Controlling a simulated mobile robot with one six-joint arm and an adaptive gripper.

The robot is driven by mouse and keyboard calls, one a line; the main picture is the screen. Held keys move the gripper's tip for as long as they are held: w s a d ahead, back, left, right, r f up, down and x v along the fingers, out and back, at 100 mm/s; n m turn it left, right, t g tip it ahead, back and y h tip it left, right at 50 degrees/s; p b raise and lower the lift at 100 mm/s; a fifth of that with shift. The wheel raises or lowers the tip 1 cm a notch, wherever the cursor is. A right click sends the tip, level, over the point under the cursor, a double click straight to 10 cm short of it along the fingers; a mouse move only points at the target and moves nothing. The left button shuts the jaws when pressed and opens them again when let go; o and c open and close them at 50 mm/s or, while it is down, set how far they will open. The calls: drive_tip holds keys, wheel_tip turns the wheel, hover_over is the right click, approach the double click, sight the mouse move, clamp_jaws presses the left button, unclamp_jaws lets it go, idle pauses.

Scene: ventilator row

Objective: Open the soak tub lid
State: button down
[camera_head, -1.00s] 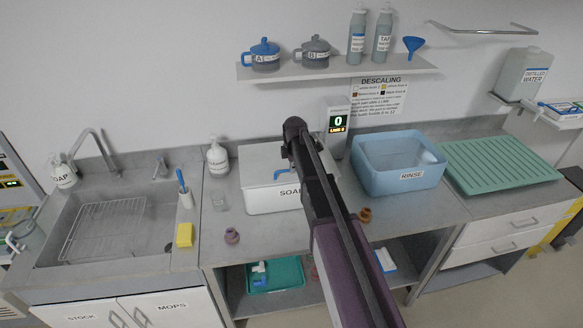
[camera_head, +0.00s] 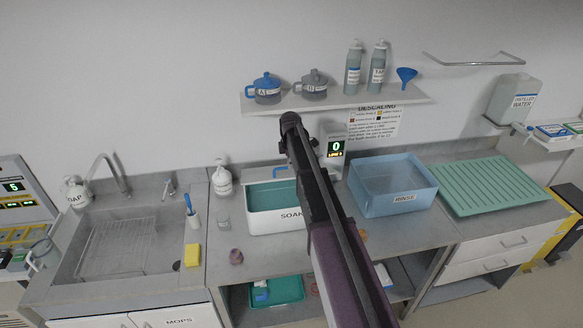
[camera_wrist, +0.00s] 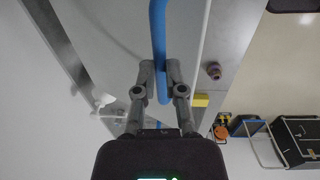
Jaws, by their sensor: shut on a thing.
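The white soak tub (camera_head: 262,222), labelled SOAK, stands on the counter with its top uncovered, and teal liquid shows inside. The blue lid handle (camera_head: 280,168) shows at the tub's back edge, beside my arm. In the wrist view the handle is a blue bar (camera_wrist: 157,30) across a pale grey panel, which looks like the lid (camera_wrist: 112,30). My gripper (camera_wrist: 160,68) is shut on this handle. In the head view my arm hides the gripper, the tub's right part and most of the lid.
The blue RINSE basin (camera_head: 392,187) and green drain tray (camera_head: 492,182) stand to the right. A shelf (camera_head: 345,101) with jugs and bottles hangs above.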

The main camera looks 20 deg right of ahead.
drive_tip(key=shift+w+r+p, duration=1.05)
drive_tip(key=shift+w+r, duration=0.45)
drive_tip(key=shift+w, duration=0.15)
drive_tip(key=shift+d, duration=0.1)
drive_tip(key=c, duration=0.8)
unclamp_jaws()
drive_tip(key=shift+f, duration=0.1)
drive_tip(key=shift+o, duration=0.6)
drive_tip(key=shift+w+f, duration=0.25)
drive_tip(key=shift+w, duration=0.05)
drive_tip(key=shift+s, duration=0.1)
drive_tip(key=shift+r, duration=0.1)
drive_tip(key=shift+s, duration=0.15)
